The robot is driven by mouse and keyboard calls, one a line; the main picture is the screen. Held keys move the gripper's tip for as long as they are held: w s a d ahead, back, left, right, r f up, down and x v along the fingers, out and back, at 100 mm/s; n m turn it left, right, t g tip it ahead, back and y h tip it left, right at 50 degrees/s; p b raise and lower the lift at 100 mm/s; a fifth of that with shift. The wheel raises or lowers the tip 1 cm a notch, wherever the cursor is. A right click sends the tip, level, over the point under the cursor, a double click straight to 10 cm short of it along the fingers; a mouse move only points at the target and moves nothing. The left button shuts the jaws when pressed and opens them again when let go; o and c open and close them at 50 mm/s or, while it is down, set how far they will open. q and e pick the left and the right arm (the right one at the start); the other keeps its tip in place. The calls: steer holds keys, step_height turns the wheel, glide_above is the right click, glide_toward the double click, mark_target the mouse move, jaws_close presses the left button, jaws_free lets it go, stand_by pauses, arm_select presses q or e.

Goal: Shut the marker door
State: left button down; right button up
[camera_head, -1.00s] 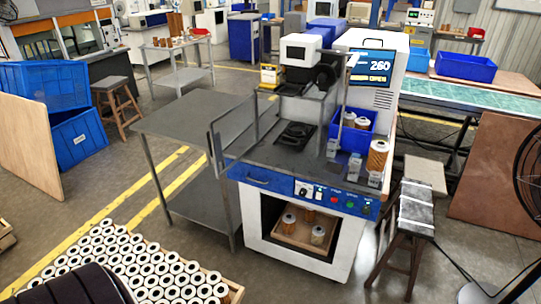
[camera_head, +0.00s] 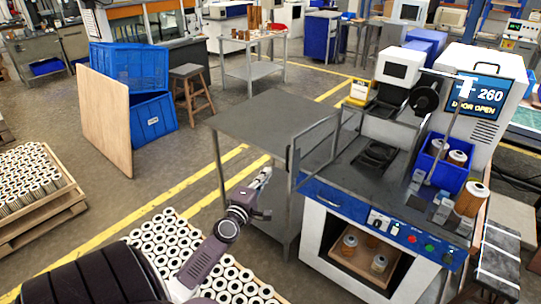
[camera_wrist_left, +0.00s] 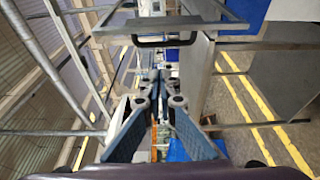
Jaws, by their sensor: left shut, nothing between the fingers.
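The marker machine (camera_head: 345,199) is a white cabinet with a blue front panel and a dark worktop. The marker door (camera_head: 291,168) is a clear panel in a grey frame, standing open at the machine's left side. My left gripper (camera_head: 263,178) is shut and empty, left of the door's free edge and apart from it in the picture. In the left wrist view, the shut fingers (camera_wrist_left: 163,85) lie below a grey frame with a dark handle (camera_wrist_left: 165,41). My right gripper is out of view.
A grey side table (camera_head: 255,122) adjoins the machine's left side. A pallet of white-ended cartridges (camera_head: 165,243) lies on the floor near my left arm. A blue bin (camera_head: 444,170) with cartridges stands on the worktop.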

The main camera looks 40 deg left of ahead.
mark_target(287, 157)
arm_select(q)
steer(key=w, duration=0.7)
steer(key=shift+w+d, duration=0.15)
steer(key=shift+w, duration=0.2)
steer(key=shift+d+f, duration=0.1)
steer(key=shift+d, duration=0.25)
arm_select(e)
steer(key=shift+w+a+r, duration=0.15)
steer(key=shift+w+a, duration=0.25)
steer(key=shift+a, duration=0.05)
arm_select(q)
steer(key=shift+d, duration=0.1)
